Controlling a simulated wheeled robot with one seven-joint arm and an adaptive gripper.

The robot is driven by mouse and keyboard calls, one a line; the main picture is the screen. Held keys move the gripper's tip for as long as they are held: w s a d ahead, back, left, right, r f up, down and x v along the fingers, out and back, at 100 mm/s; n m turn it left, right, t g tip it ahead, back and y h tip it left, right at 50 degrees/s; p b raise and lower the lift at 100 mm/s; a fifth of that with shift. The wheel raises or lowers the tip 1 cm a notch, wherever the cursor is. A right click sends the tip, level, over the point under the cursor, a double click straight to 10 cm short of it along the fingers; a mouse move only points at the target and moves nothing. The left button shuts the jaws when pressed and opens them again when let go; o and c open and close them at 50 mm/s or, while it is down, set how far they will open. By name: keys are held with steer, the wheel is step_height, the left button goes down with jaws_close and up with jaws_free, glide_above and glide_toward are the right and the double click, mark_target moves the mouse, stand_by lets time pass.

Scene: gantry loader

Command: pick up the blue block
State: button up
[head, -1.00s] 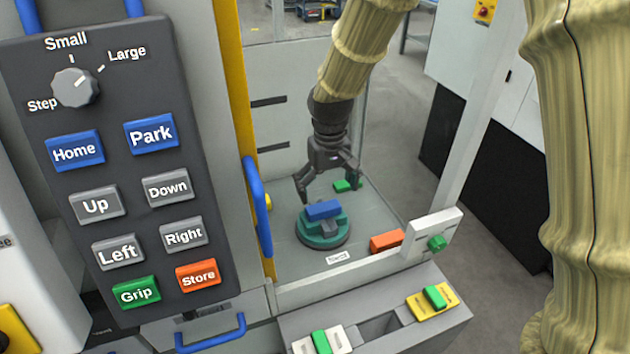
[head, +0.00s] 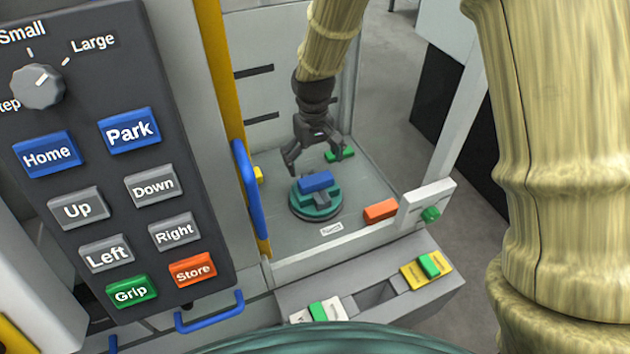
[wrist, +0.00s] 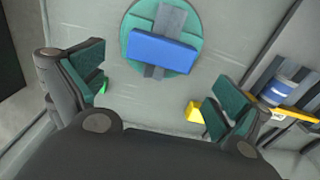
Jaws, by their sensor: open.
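The blue block (head: 316,181) lies on a round teal fixture (head: 305,211) with a grey bar, on the floor of the loader bay. In the wrist view the blue block (wrist: 161,52) lies across the grey bar, near the top middle. My gripper (head: 320,164) hangs above and slightly behind the block, its fingers apart and empty. In the wrist view the teal-padded fingers of my gripper (wrist: 158,98) are wide open, with the block beyond the gap between them. I see no contact with the block.
A green block (head: 340,155) lies behind, and an orange block (head: 381,211) lies at the right on the bay floor. A control panel (head: 95,215) with buttons stands at the left. A blue handle (head: 252,190) and a low front wall edge the bay.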

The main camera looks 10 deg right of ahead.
mark_target(314, 176)
step_height(314, 176, down, 2)
steer(key=shift+w+d+f+p, duration=0.1)
steer(key=shift+f+p, duration=0.1)
steer(key=shift+p, duration=0.5)
steer(key=shift+f+p, duration=0.4)
steer(key=shift+f, duration=1)
steer(key=c, duration=1)
